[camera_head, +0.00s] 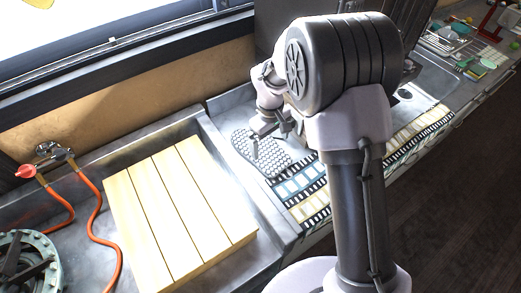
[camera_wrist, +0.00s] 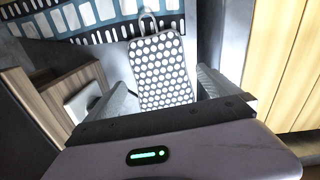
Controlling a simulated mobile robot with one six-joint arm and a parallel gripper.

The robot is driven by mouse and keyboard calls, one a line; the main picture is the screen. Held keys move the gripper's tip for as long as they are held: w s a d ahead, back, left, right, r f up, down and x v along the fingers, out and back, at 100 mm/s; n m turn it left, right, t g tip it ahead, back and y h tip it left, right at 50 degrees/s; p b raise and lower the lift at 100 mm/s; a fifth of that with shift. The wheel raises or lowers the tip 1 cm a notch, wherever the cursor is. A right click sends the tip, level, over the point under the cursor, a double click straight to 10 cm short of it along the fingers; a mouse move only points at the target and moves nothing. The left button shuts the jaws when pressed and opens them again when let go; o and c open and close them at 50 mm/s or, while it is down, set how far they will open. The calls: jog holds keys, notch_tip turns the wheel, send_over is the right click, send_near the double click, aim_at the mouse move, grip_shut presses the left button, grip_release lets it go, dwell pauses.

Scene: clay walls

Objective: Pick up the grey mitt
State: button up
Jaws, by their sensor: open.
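The grey mitt (camera_head: 270,158) lies flat on the counter to the right of the sink, its surface covered in pale round dots. In the wrist view the mitt (camera_wrist: 160,70) is ahead of my gripper, with a hanging loop at its far end. My gripper (camera_head: 268,135) is above the mitt and partly covers it in the head view. In the wrist view my gripper (camera_wrist: 165,98) is open, with one finger on each side of the mitt's near part. I see nothing held. Whether the fingers touch the counter cannot be told.
A patterned runner (camera_head: 305,190) lies beside the mitt. A slatted wooden board (camera_head: 180,210) covers part of the sink to the left. A red tap and hose (camera_head: 88,205) are at the far left. A dish rack (camera_head: 465,45) and several small items stand far right.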

aim_at(272, 158)
jog(key=f+b, duration=0.1)
jog(key=f, duration=0.1)
jog(key=f+b, duration=0.1)
jog(key=f, duration=0.2)
jog(key=f+b, duration=0.1)
jog(key=f, duration=0.2)
jog(key=shift+s+d, duration=0.15)
jog(key=shift+d, duration=0.2)
